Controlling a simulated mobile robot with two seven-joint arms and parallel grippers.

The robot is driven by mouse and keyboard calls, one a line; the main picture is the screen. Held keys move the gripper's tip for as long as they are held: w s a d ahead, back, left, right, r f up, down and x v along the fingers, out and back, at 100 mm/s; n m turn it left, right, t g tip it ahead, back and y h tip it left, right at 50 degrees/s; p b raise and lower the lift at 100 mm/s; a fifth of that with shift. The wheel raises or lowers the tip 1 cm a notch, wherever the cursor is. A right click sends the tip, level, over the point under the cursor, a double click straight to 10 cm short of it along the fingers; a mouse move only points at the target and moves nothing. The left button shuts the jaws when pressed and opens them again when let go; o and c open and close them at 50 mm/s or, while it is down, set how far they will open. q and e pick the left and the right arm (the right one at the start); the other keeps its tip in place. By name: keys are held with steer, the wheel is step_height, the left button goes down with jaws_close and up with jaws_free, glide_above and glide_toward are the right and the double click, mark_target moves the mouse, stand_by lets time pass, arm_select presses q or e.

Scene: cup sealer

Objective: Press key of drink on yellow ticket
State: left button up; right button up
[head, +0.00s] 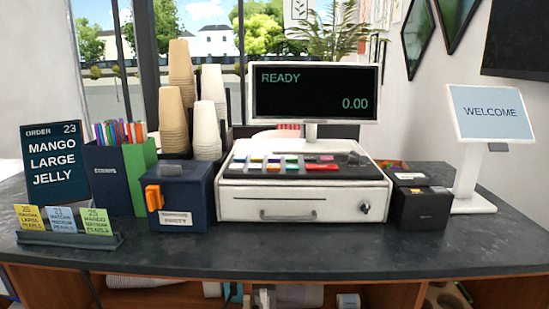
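A yellow ticket (28,217) stands at the left end of a dark ticket rail (70,239). Its lower lines seem to read LARGE PEARLS; its drink line is too small to read surely. A blue ticket (60,219) and a yellow-green ticket (95,220), which seems to read MANGO, stand beside it. The white cash register (245,209) has a dark sloped key panel (351,171) with several coloured keys, including a wide red key (321,167). The key labels are not readable. The display (314,92) shows READY and 0.00. Neither of my grippers is in view.
An order board (56,163) reads MANGO LARGE JELLY. A navy box (186,194) with an orange part stands left of the register, with cup stacks (173,121) behind. Black boxes (420,209) and a WELCOME screen (492,114) stand right. The counter front (290,240) is clear.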

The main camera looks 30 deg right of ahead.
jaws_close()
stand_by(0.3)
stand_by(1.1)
